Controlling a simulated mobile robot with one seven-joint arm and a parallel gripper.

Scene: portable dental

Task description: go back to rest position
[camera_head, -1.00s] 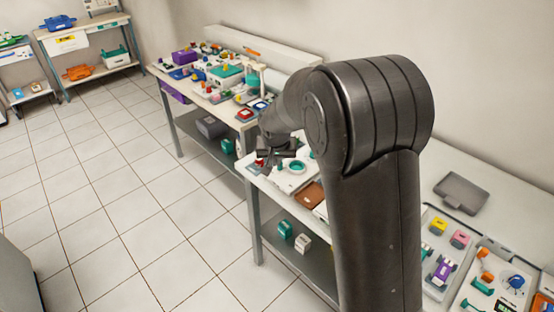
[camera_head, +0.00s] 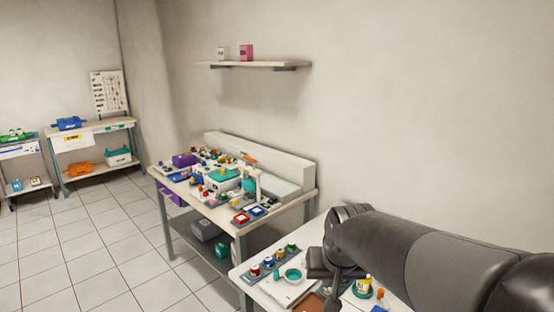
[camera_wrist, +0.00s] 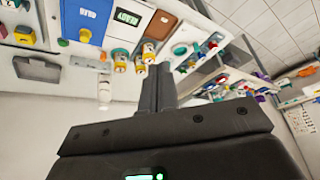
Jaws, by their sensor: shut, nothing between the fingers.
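My gripper (camera_wrist: 158,85) shows in the wrist view with its two dark fingers pressed together and nothing between them. In the head view my dark arm reaches in from the right, and my gripper (camera_head: 322,266) hangs over the near white table (camera_head: 240,272); its fingertips are hard to make out there. A teal ring-shaped dish (camera_head: 292,275) and a row of small coloured jars (camera_head: 268,262) stand just left of it, apart from it.
A second table (camera_head: 308,198) crowded with small parts stands behind. A wall shelf (camera_head: 255,65) holds two small boxes. Side benches (camera_head: 90,132) stand at the far left. The tiled floor (camera_head: 110,235) between is clear.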

